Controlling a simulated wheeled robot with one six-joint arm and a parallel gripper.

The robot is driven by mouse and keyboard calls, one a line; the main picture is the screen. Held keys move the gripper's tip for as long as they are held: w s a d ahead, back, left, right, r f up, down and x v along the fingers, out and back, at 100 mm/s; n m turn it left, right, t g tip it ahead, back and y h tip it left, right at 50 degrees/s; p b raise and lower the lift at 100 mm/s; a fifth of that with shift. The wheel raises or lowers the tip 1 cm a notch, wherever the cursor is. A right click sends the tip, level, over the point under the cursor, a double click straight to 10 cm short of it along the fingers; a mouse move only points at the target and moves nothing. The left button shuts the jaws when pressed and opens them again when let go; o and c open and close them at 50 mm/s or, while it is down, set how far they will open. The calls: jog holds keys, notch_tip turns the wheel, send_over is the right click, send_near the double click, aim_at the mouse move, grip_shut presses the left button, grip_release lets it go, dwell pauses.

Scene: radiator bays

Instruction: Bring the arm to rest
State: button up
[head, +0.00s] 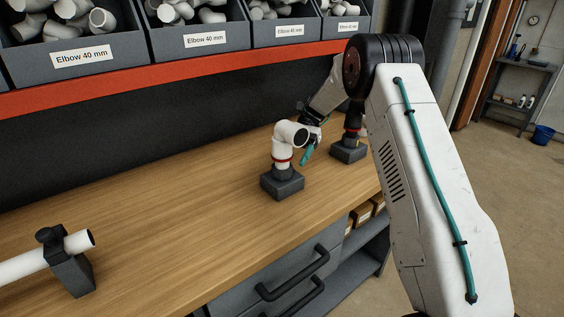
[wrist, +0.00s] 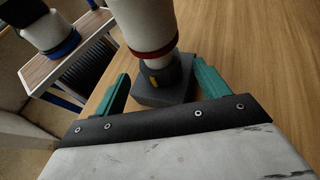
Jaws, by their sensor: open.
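My gripper (head: 308,148) is at the end of my arm, low over the right part of the workbench, beside a white pipe elbow (head: 289,136). The elbow sits upright on a dark grey block (head: 283,186), with a red ring at its base. In the wrist view my gripper (wrist: 161,74) has its two teal fingers apart. A white pipe with a red ring (wrist: 152,50) stands in a grey socket and block (wrist: 160,90) just beyond and between the fingers in the picture. I see no finger clearly touching it. My arm hides part of the bench's right end.
A second dark block with a post (head: 349,150) stands behind my gripper. A white pipe in a clamp (head: 68,260) lies at the bench's left front. Bins of elbows (head: 205,42) line the shelf above. The wooden bench top (head: 170,200) is clear in the middle.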

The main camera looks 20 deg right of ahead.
jog(key=v, duration=0.2)
jog(key=shift+w+d+r, duration=0.15)
jog(key=shift+d, duration=0.05)
jog(key=shift+a, duration=0.15)
